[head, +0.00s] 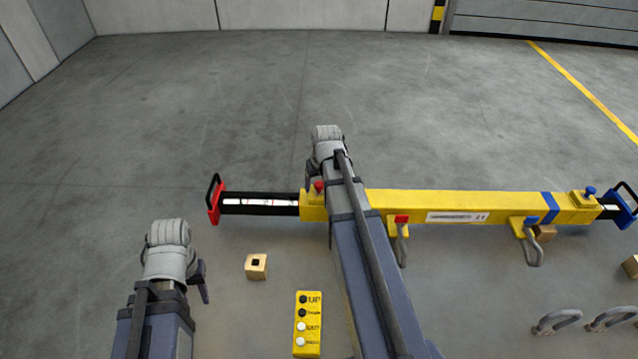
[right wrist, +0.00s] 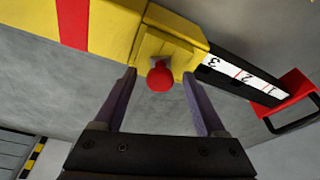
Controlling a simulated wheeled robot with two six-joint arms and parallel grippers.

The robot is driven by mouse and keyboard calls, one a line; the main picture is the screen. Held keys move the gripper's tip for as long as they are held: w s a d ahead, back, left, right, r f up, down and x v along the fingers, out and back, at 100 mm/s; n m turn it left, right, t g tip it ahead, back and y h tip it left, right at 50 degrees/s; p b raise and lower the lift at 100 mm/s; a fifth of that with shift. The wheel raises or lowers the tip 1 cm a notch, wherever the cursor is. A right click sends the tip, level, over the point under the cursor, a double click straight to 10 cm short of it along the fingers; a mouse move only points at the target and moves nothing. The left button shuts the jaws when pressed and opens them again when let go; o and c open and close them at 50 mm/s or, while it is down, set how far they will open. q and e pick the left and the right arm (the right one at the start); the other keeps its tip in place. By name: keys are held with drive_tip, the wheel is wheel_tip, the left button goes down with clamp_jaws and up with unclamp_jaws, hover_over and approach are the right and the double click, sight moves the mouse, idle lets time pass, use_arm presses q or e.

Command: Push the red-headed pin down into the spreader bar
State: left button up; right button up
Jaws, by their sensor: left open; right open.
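The yellow spreader bar (head: 400,200) lies across the middle of the head view. The red-headed pin (head: 318,186) stands at a yellow block on its left end, close beside my right arm. In the right wrist view the round red pin head (right wrist: 160,78) shows in front of the yellow block (right wrist: 165,48), with a bit of grey between them. My right gripper (right wrist: 159,75) is open, with one finger on each side of the pin head and visible gaps to it. My left gripper (head: 204,282) is open and empty, low on the left, away from the bar.
A black extension (head: 260,209) with a white scale and red end plate (head: 215,201) sticks out left. A blue-headed pin (head: 590,191) is at the right end. A yellow button panel (head: 308,325), a wooden block (head: 256,266) and grey shackles (head: 557,320) lie nearer.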

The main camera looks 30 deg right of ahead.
drive_tip(key=p+v, duration=0.6)
drive_tip(key=v, duration=0.1)
drive_tip(key=shift+r+p, duration=0.2)
drive_tip(key=shift+p, duration=0.15)
drive_tip(key=shift+a, duration=0.1)
drive_tip(key=s+a+f+n+g+b, duration=0.1)
drive_tip(key=s+a, duration=0.3)
drive_tip(key=a, duration=0.6)
drive_tip(key=s+a+f+n+g+b, duration=0.1)
drive_tip(key=s+a+f+n+b, duration=0.2)
drive_tip(key=a, duration=0.7)
drive_tip(key=s+a+f+n+g+b, duration=0.1)
drive_tip(key=s+a+f+n+b, duration=0.1)
drive_tip(key=s+a, duration=0.5)
drive_tip(key=shift+s+a+f+h, duration=0.3)
drive_tip(key=shift+a+f, duration=0.25)
drive_tip(key=shift+a, duration=0.9)
